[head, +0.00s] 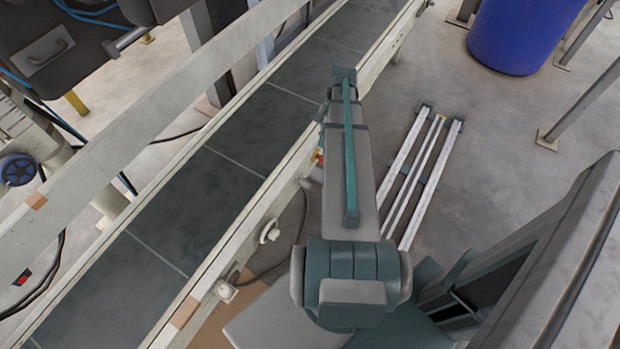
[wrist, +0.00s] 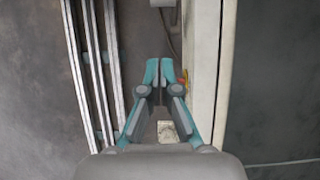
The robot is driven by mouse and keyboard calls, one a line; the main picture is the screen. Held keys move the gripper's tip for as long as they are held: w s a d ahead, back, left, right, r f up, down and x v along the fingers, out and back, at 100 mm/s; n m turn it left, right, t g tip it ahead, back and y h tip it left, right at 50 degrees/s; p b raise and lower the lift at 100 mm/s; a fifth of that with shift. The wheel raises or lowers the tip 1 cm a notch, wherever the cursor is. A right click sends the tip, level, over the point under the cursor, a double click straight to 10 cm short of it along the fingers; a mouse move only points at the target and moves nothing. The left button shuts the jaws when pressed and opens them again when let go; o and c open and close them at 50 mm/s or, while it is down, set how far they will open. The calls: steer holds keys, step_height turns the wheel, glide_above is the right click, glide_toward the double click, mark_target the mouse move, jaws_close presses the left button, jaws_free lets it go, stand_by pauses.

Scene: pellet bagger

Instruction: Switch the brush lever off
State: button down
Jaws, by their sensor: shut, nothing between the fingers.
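My gripper (wrist: 160,70) shows in the wrist view, with its two teal fingertips together and nothing between them. It is beside the pale side rail of the conveyor (wrist: 203,60). A small red and yellow part (wrist: 185,78) sits at the rail just right of the fingertips; a red and yellow part (head: 319,157) also shows in the head view, partly hidden by my arm. I cannot tell whether this is the brush lever or which way it is set.
The conveyor belt (head: 228,140) runs diagonally across the head view. White knob-like fittings (head: 268,232) stick out from its near rail. Long pale rails (head: 425,170) lie on the floor right of my arm. A blue barrel (head: 520,35) stands at the top right.

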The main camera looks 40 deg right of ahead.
mark_target(307, 185)
stand_by(0.3)
steer(key=a+r+x, duration=0.1)
steer(key=a+x, duration=0.1)
steer(key=x, duration=1.1)
steer(key=shift+s+a+r+b, duration=0.2)
steer(key=shift+s+b, duration=0.1)
steer(key=shift+b, duration=0.15)
